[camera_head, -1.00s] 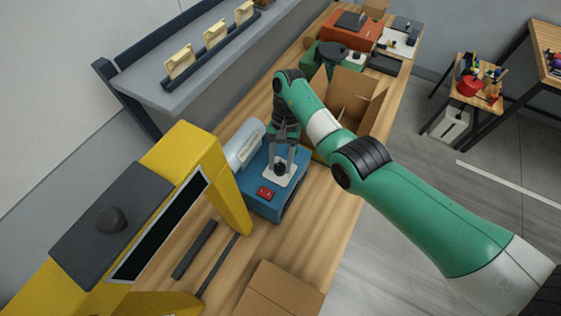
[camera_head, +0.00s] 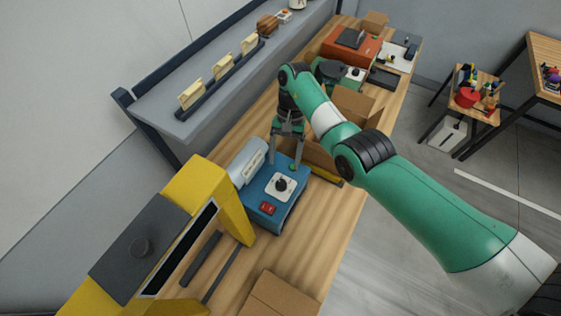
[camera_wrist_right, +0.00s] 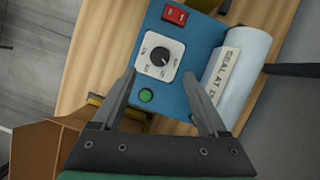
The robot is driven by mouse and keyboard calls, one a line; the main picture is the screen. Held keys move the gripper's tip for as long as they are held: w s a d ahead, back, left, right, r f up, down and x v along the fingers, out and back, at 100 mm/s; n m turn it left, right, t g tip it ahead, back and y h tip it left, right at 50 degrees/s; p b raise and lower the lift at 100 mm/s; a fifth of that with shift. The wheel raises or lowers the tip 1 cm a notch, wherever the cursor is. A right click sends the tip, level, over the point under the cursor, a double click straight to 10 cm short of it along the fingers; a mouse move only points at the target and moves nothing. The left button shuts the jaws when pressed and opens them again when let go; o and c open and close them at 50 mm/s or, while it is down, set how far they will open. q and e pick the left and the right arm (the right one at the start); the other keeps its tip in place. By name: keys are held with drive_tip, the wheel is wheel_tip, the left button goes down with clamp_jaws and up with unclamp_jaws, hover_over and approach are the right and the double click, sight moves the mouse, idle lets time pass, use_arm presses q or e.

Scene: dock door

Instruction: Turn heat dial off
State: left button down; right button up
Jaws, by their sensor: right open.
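The heat dial (camera_head: 281,184) is a black knob on a white scale plate, on top of a blue machine (camera_head: 262,213). In the right wrist view the dial (camera_wrist_right: 162,59) shows in front of the fingers, with a green button (camera_wrist_right: 146,95) nearer to me and a red switch (camera_wrist_right: 175,14) beyond it. The pointer's exact setting is too small to read surely. My right gripper (camera_head: 287,163) is open and empty, at the far side of the dial and apart from it. Its two fingers (camera_wrist_right: 165,85) are spread. My left gripper is not in view.
A grey-white roll (camera_head: 247,161) lies beside the blue machine. A yellow machine (camera_head: 207,190) stands at the near left. An open cardboard box (camera_head: 352,106) is behind my right gripper. A flat cardboard piece (camera_head: 280,295) lies in front on the wooden bench.

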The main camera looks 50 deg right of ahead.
use_arm(q)
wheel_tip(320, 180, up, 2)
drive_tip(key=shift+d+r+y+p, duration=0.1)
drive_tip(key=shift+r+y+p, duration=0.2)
drive_tip(key=shift+p, duration=0.3)
use_arm(e)
drive_tip(key=v, duration=0.3)
drive_tip(key=shift+w+r, duration=0.1)
